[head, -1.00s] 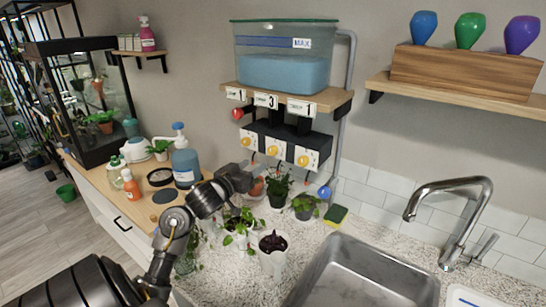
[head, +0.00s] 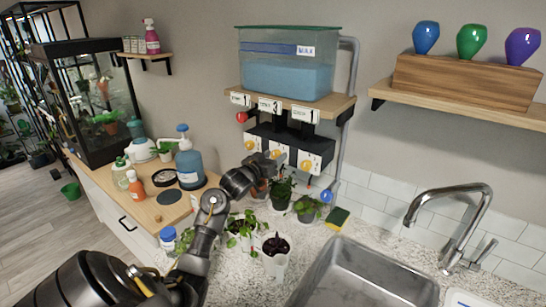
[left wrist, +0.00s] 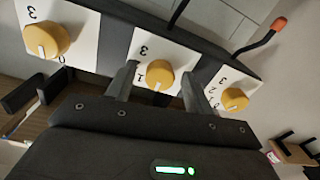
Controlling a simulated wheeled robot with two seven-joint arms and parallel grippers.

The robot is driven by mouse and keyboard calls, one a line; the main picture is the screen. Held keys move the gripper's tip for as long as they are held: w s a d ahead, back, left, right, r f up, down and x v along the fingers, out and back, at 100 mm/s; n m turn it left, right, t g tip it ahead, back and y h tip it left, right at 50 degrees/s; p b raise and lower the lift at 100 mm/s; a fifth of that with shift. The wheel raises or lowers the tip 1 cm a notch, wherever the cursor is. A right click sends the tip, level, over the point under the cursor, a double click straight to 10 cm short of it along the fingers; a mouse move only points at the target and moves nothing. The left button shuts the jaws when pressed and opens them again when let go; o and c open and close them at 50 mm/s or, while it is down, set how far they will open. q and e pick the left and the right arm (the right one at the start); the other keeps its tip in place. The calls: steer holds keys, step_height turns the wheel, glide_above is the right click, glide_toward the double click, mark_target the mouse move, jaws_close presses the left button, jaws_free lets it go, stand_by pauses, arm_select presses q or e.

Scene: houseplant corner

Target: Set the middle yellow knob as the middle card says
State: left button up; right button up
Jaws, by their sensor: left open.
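The middle yellow knob (head: 276,154) is on the middle white dial plate of the dark box under the tank. It also shows in the left wrist view (left wrist: 159,74), its white mark pointing roughly down in that picture; a 3 and a 1 show on its plate. The middle card (head: 270,104) on the shelf edge reads 3. My left gripper (head: 268,165) is at the box. In the left wrist view its open fingers (left wrist: 158,76) stand on either side of the middle knob; I cannot tell whether they touch it. My right gripper is out of view.
The left yellow knob (head: 250,145) and right yellow knob (head: 305,165) sit close on both sides. Potted plants (head: 281,192) stand on the counter below. A blue pump bottle (head: 188,165) stands left of my arm. The sink (head: 365,275) is at right.

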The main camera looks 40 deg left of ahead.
arm_select(q)
steer(key=c, duration=1)
steer(key=shift+o, duration=0.2)
